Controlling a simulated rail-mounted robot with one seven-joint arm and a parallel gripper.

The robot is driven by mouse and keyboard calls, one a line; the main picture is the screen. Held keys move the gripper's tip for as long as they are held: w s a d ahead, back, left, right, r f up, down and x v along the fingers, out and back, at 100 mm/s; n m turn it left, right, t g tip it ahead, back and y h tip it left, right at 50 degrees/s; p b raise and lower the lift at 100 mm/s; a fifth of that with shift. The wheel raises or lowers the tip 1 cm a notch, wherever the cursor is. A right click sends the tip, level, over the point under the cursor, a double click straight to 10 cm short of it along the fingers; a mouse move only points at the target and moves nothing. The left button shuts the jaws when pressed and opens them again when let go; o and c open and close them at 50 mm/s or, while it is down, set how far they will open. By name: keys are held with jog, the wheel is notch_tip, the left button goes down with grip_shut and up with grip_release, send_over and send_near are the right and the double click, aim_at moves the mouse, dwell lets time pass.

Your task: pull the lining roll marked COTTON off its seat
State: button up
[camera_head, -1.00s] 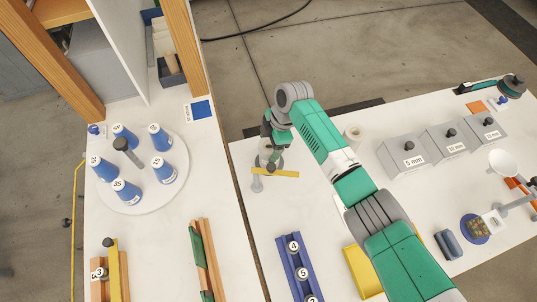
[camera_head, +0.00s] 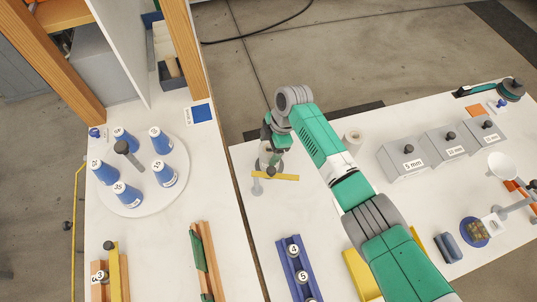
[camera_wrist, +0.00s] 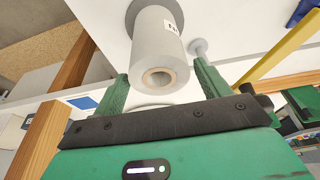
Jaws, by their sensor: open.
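A pale grey lining roll (camera_wrist: 158,38) with a hollow brown core fills the upper middle of the wrist view. It stands on a wider grey disc (camera_wrist: 130,14). Its white label is partly cut off and I cannot read it as COTTON. My gripper (camera_wrist: 161,72) is open, with one green finger on each side of the roll's near end. I see gaps between fingers and roll. In the head view my gripper (camera_head: 268,158) is at the left end of the right-hand table, and the roll there is mostly hidden by it.
A yellow bar (camera_head: 280,177) and a small grey post (camera_head: 257,187) stand close to the gripper. Another pale roll (camera_head: 353,138) stands to the right, behind my arm. Grey boxes (camera_head: 405,160) line the table farther right. Blue cones (camera_head: 162,172) stand on a round white plate at left.

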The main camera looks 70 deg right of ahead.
jog(key=shift+c, duration=0.2)
jog(key=c, duration=0.9)
jog(key=shift+r, duration=0.1)
jog(key=shift+r+p, duration=0.5)
jog(key=shift+p, duration=0.05)
jog(key=shift+r+p, duration=5.6)
jog(key=shift+r, duration=0.9)
